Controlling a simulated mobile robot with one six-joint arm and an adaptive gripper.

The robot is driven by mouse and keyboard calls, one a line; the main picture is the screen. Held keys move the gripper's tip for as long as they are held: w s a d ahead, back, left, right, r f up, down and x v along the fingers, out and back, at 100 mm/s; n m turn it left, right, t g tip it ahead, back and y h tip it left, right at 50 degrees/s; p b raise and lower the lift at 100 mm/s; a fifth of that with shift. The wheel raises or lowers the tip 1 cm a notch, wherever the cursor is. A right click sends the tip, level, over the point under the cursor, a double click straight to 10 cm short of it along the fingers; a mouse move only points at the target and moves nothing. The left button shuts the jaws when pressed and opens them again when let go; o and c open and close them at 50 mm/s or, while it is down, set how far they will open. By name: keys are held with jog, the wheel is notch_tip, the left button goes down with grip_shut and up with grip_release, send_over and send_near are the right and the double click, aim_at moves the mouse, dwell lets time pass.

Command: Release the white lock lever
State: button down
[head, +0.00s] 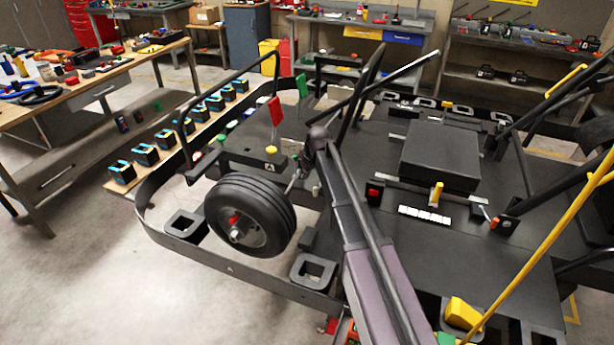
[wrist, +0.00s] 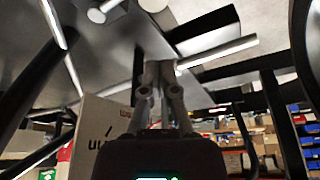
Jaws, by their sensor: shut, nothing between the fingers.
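In the wrist view my gripper (wrist: 159,78) is shut with nothing between its fingers. A pale, whitish rod (wrist: 222,51) runs up to the right from beside its fingertips. The rod looks very near or touching; I cannot tell which. It may be the white lock lever, but I cannot be sure. In the head view my arm reaches over the black kart (head: 375,262) just right of its front wheel (head: 250,215), and my gripper cannot be made out there. A thin silvery rod (head: 294,182) shows between wheel and arm.
A red tab (head: 275,110) and a green tab (head: 302,87) stand behind my arm. A black box (head: 440,155) and a yellow-topped lever (head: 437,194) are on the kart deck. Yellow tubing (head: 535,265) rises at right. Open floor (head: 90,270) lies at left.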

jog(key=shift+s+d+f+b, duration=0.8)
jog(key=shift+s+d+f, duration=0.3)
jog(key=shift+s, duration=0.2)
jog(key=shift+a, duration=0.25)
